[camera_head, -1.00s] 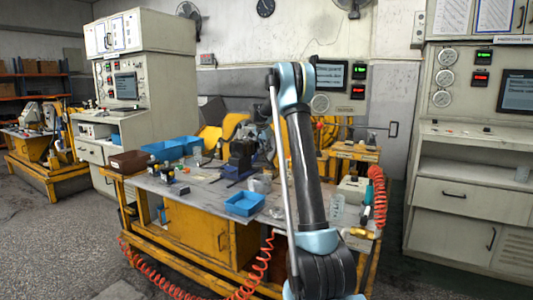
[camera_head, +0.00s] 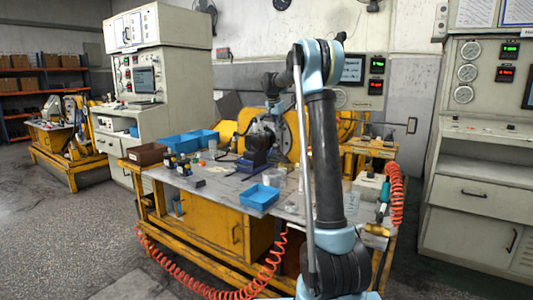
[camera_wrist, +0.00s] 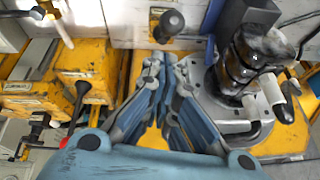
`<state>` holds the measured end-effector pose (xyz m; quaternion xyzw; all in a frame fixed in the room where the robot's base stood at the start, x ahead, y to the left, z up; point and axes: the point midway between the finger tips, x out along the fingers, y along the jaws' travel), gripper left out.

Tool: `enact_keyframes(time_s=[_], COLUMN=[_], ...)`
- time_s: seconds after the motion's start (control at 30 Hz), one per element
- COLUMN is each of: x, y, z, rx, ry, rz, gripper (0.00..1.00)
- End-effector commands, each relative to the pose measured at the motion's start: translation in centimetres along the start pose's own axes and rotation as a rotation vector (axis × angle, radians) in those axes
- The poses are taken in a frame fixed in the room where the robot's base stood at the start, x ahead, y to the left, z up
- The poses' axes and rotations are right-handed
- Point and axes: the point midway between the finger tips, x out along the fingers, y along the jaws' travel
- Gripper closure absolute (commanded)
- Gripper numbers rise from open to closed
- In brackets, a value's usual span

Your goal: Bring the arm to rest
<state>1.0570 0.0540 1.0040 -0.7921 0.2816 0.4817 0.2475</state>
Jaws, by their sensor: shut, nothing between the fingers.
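My arm (camera_head: 325,150) stands upright in front of the workbench in the head view. Its elbow (camera_head: 312,65) is bent at the top, and the dark forearm (camera_head: 277,84) reaches back and left over the bench. My gripper (camera_wrist: 166,68) shows in the wrist view with its blue fingers together and nothing between them. A dark cylindrical motor part (camera_wrist: 245,65) on a grey round plate is to the right of the fingers. I cannot tell the exact gap to it.
The workbench (camera_head: 222,184) carries blue bins (camera_head: 260,197), small bottles and a blue-based vise (camera_head: 256,150). A coiled orange hose (camera_head: 397,195) hangs at its right end. White control cabinets stand at left (camera_head: 160,75) and right (camera_head: 480,190). Grey floor is open at left.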

Motion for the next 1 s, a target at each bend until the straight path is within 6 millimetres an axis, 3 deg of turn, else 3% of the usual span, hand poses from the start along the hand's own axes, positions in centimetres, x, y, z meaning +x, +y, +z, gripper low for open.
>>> enact_keyframes(time_s=[0.5, 1.0], x=[-5.4, -8.4], y=[9.2, 18.5], z=[4.5, 11.1], rx=[-0.168, -0.336], ry=[-0.002, 0.016], rz=[-0.071, -0.141], gripper=[1.00, 1.00])
